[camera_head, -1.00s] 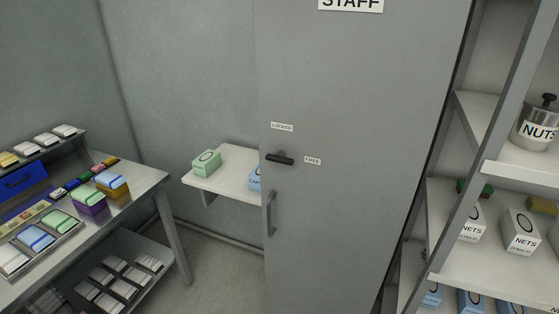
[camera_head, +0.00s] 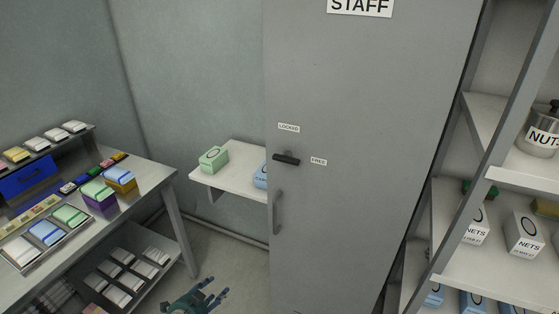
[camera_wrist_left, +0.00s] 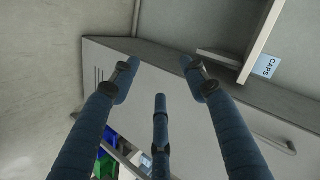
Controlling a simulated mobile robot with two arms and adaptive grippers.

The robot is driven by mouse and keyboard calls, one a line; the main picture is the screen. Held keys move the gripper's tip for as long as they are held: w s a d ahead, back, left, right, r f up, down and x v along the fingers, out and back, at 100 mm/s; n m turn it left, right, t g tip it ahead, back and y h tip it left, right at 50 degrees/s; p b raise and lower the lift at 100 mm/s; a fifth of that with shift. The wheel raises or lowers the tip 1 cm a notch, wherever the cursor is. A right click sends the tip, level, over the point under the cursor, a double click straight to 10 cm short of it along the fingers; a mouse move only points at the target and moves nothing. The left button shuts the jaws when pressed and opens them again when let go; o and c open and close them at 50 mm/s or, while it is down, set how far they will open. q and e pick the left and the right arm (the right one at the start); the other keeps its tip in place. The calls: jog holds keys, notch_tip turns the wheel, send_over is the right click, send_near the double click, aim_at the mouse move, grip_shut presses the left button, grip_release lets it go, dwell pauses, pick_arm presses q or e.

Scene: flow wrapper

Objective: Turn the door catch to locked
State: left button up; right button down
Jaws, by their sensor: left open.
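The door catch (camera_head: 286,159) is a small dark bar on the grey STAFF door (camera_head: 360,110), lying roughly horizontal. A LOCKED label (camera_head: 289,127) sits above it and a FREE label (camera_head: 318,161) to its right; the bar lines up with FREE. My left gripper (camera_head: 217,289) is low in the head view, left of the door and well below the catch, apart from it. In the left wrist view its fingers (camera_wrist_left: 155,85) are spread, with nothing between them. The catch is not visible there. My right gripper is not in view.
A vertical door handle (camera_head: 277,212) is below the catch. A small wall shelf (camera_head: 228,176) with a green box (camera_head: 213,159) and a blue box (camera_head: 261,176) juts out left of the door. A table (camera_head: 150,182) stands left, shelving (camera_head: 452,238) right.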

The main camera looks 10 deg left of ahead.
pick_arm(q)
jog(key=w+d+r+m+t+h, duration=0.1)
jog(key=w+r+m+t, duration=0.3)
jog(key=r, duration=0.6)
jog(key=w+d+r+m+g+h, duration=0.1)
jog(key=w+d+r+h, duration=0.1)
jog(key=w+r, duration=0.5)
jog(key=m+h+p, duration=0.2)
jog(key=m+h, duration=0.4)
jog(key=m, duration=0.3)
send_near(283, 162)
jog(key=shift+t, duration=0.3)
jog(key=p+x, duration=0.1)
jog(key=x, duration=0.1)
jog(key=p+x, duration=0.1)
jog(key=x, duration=0.2)
jog(key=p+x, duration=0.2)
jog(key=x, duration=0.1)
jog(key=shift+w+d+f, duration=0.1)
jog(key=shift+w+f, duration=0.05)
jog(key=shift+f, duration=0.1)
jog(key=shift+w+d+f, duration=0.15)
jog(key=shift+w, duration=0.15)
jog(key=shift+c, duration=0.3)
jog(key=shift+s, duration=0.1)
grip_shut()
